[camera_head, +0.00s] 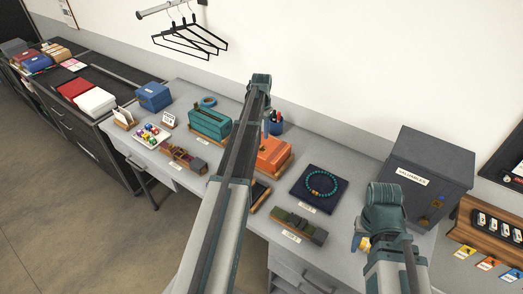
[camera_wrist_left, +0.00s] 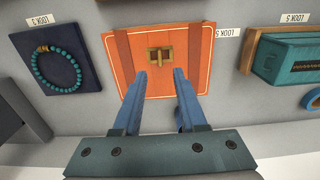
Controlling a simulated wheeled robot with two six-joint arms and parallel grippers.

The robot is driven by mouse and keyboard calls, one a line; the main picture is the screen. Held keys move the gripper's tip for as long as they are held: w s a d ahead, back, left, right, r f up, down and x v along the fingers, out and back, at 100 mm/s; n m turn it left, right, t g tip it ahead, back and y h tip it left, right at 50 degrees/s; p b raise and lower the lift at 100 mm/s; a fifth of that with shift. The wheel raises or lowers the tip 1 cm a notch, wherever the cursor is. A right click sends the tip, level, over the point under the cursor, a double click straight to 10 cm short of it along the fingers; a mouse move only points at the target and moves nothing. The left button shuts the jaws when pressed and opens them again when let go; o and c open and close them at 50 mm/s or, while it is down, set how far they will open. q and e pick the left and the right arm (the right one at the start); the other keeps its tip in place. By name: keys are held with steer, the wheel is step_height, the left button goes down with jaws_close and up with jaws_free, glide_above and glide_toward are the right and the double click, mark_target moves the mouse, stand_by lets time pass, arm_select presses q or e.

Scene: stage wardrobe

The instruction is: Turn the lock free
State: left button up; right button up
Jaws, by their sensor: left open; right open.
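An orange case (camera_head: 275,152) with brown straps stands on the counter, partly hidden by my left arm in the head view. In the left wrist view the case (camera_wrist_left: 190,80) carries a brass turn lock (camera_wrist_left: 160,54) on its face. My left gripper (camera_wrist_left: 160,73) is open and empty. Its two blue fingers point at the case, one to each side below the lock, and appear apart from it. My right gripper (camera_head: 361,241) is open at the counter's right, in front of the grey safe. A small yellow thing shows by its fingers; I cannot tell what it is.
A grey safe (camera_head: 429,167) labelled VALUABLES stands right. A bead necklace on a dark pad (camera_head: 304,200) lies beside the case. A teal box (camera_head: 208,123) sits left of it, a pen cup (camera_head: 276,127) behind. A green belt-like item (camera_head: 298,226) lies in front.

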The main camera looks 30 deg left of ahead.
mark_target(261, 148)
arm_select(q)
step_height(261, 148, down, 7)
steer(key=b, duration=0.6)
jaws_close()
